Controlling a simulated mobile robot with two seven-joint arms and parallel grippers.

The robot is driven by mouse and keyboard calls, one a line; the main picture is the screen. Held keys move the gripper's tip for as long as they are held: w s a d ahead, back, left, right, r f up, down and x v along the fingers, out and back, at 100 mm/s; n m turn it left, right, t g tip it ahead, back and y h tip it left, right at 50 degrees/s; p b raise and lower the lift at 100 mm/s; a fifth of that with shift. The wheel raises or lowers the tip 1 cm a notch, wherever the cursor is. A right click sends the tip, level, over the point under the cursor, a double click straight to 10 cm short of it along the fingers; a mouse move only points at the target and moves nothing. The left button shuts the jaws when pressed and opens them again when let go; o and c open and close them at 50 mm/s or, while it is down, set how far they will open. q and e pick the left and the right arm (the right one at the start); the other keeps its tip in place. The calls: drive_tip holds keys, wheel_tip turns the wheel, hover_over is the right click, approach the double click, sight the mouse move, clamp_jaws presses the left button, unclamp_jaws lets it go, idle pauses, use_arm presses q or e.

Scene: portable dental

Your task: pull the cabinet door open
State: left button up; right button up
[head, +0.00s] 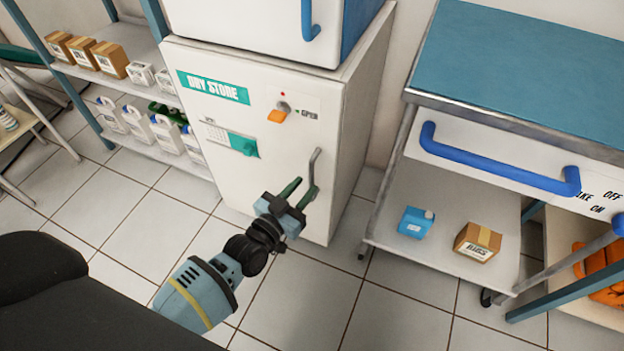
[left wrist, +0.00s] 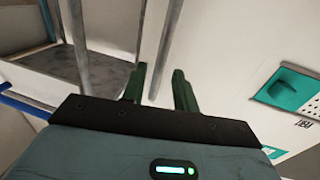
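The white cabinet (head: 230,75) has a green "DRY STORE" label, and its door (head: 258,170) looks shut. A grey vertical bar handle (head: 314,162) is on the right side of the door. It also shows in the left wrist view as a grey bar (left wrist: 162,48). My left gripper (head: 300,193) is at the lower part of the handle. Its two green fingers are apart, with the bar between them in the left wrist view (left wrist: 159,88) and gaps visible on both sides. Whether a finger touches the bar is unclear. My right gripper is not in view.
An orange latch knob (head: 279,114) sits near an "OPEN" mark, below a red light. A cart (head: 530,75) with a blue handle (head: 495,165) stands right of the cabinet. A shelf (head: 125,85) with boxes and bottles stands left. The tiled floor before the door is clear.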

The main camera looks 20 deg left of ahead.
sight(310, 181)
use_arm(q)
drive_tip(key=shift+b+x, duration=0.5)
drive_tip(key=shift+x, duration=1.5)
clamp_jaws()
